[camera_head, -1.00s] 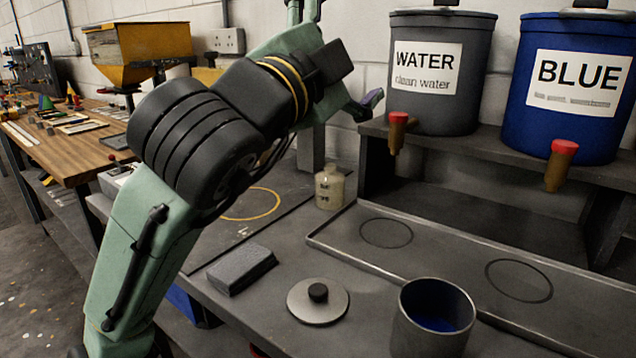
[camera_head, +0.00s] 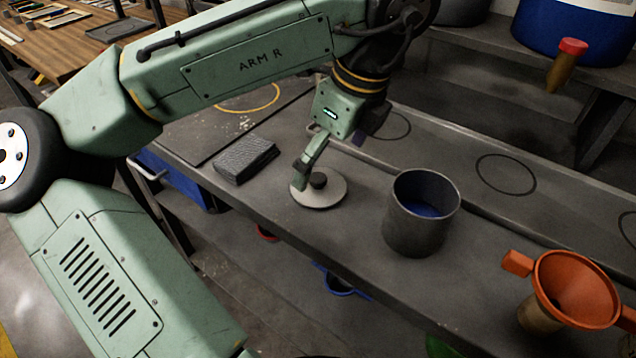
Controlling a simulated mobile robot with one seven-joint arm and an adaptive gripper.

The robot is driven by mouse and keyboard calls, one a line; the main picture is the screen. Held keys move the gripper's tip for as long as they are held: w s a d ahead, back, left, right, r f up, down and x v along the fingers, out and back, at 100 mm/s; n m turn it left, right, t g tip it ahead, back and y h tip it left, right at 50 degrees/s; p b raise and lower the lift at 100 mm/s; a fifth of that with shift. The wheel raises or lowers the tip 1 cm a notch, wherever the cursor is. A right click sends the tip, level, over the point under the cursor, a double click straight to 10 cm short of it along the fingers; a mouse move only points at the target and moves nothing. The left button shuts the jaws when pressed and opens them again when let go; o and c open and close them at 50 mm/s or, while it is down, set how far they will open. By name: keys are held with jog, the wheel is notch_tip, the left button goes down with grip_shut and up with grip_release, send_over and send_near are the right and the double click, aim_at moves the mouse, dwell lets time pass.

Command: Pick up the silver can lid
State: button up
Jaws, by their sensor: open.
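The silver can lid (camera_head: 328,193) is a flat round disc with a dark knob (camera_head: 318,180) at its middle. It lies on the grey bench, left of the open metal can (camera_head: 415,232) with blue liquid inside. My gripper (camera_head: 308,174) points down at the lid from above, with a finger close beside the left of the knob. The other finger is hard to make out behind the gripper body. The gripper is open, and I cannot tell whether it touches the lid.
A dark grey block (camera_head: 246,160) lies left of the lid. An orange funnel (camera_head: 575,290) stands at the front right. A raised-edge tray (camera_head: 450,165) with ring marks runs behind the can. A blue tank (camera_head: 580,30) with a red-topped tap (camera_head: 567,65) stands on the shelf.

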aim_at(321, 180)
jog(key=shift+p+x, duration=0.5)
jog(key=shift+x, duration=2.25)
jog(key=shift+w+d, duration=0.1)
jog(key=shift+c, duration=0.4)
jog(key=c, duration=1.5)
